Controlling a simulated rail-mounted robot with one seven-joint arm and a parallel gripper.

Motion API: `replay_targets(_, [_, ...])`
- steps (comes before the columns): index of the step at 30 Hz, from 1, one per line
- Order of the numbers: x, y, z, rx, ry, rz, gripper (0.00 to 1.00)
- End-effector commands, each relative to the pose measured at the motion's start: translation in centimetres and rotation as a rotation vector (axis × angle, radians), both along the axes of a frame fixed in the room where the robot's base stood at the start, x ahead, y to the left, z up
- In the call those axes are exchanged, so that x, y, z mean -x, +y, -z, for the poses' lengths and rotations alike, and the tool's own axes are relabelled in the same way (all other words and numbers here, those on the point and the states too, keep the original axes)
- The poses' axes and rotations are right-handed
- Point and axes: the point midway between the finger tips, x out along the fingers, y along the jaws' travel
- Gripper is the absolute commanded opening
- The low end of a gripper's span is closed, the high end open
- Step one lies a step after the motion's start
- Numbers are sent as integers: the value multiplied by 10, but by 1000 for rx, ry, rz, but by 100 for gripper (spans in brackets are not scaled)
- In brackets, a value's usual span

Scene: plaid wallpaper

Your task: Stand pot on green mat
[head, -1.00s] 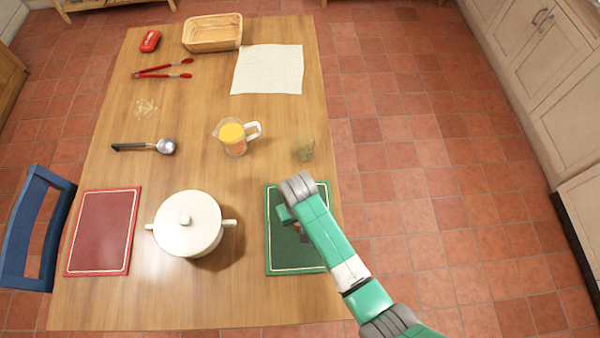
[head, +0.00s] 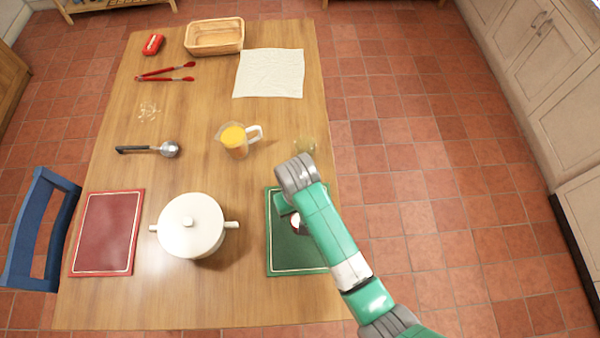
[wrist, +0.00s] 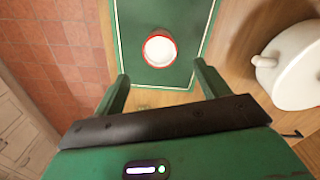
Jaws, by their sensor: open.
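The white lidded pot (head: 190,238) with two side handles stands upright on the wooden table, left of the green mat (head: 279,258) and apart from it. Its edge also shows at the right of the wrist view (wrist: 300,68). The green mat has a pale border line and fills the top middle of the wrist view (wrist: 140,20). A small round red-rimmed white item (wrist: 159,48) is on the mat, partly hidden by my arm in the head view. My gripper (wrist: 161,72) is open and empty above the mat's area; my arm hides its fingers in the head view.
A red mat (head: 107,232) lies left of the pot. A ladle (head: 168,149), a juice jug (head: 236,148) and a clear glass (head: 305,146) stand or lie farther back. A white cloth (head: 270,73), basket (head: 214,38) and red tongs (head: 165,72) are at the far end.

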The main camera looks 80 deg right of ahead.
Motion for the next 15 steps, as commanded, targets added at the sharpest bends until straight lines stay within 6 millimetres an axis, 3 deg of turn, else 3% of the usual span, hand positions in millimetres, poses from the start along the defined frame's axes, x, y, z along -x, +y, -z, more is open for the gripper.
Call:
replay_targets(5, [-1, 0, -20, 1, -1, -1, 74])
replay_targets(15, [-1, 0, -21, 0, 0, 0, 74])
